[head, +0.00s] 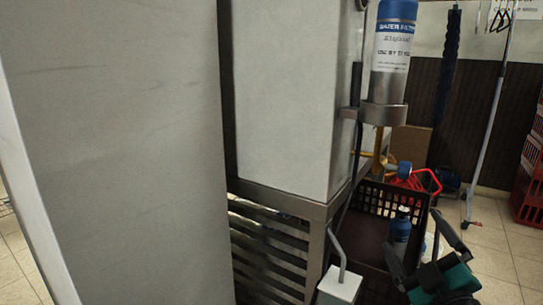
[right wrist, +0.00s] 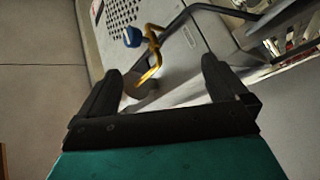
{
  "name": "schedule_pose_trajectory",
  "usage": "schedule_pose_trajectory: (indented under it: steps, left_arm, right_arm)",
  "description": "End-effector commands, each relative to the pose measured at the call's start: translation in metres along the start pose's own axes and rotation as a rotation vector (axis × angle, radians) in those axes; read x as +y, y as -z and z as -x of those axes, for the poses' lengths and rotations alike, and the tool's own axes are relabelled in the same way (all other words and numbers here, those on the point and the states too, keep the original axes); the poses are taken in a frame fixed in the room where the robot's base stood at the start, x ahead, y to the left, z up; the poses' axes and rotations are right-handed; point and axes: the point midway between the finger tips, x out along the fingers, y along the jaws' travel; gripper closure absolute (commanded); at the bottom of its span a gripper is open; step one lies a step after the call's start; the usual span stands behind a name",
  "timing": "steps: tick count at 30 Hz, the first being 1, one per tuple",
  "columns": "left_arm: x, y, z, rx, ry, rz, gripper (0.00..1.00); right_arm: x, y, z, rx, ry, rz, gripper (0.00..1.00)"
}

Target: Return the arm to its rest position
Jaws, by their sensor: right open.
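My right gripper (head: 412,231) shows at the lower right of the head view, with dark fingers and a teal body. Its fingers are spread apart. In the right wrist view my right gripper (right wrist: 161,70) is open, and nothing is clasped between the fingers. A yellow bent pipe with a blue knob (right wrist: 132,36) shows beyond the gap between them; I cannot tell how far off it is. My left gripper is not in view.
A pale cabinet (head: 290,100) on a slatted metal stand fills the middle. A blue-and-white cylinder (head: 393,50) sits in a bracket. A dark crate (head: 375,197) with a blue bottle (head: 400,226) is beside my right gripper. Red crates (head: 530,180) stand far right; tiled floor lies between.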

Motion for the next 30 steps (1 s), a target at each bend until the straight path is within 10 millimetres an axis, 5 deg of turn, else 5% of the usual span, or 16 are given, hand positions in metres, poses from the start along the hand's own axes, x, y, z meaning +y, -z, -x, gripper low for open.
schedule_pose_trajectory:
  steps: [1,6,13,15,30]
  left_arm:
    - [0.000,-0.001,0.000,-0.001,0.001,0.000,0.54]
    - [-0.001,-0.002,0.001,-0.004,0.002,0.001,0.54]
    - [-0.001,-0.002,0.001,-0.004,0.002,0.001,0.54]
    - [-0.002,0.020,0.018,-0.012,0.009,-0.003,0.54]
    - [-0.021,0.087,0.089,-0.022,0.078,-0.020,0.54]
  right_arm:
    - [-0.036,-0.014,0.020,-0.082,0.084,-0.112,0.00]
    - [-0.136,-0.039,0.095,-0.354,0.319,-0.452,0.00]
    - [-0.238,-0.029,0.216,-0.724,0.581,-0.832,0.00]
    - [-0.214,-0.014,0.207,-0.728,0.572,-0.829,0.00]
    - [-0.123,0.025,0.196,-0.753,0.520,-0.774,0.00]
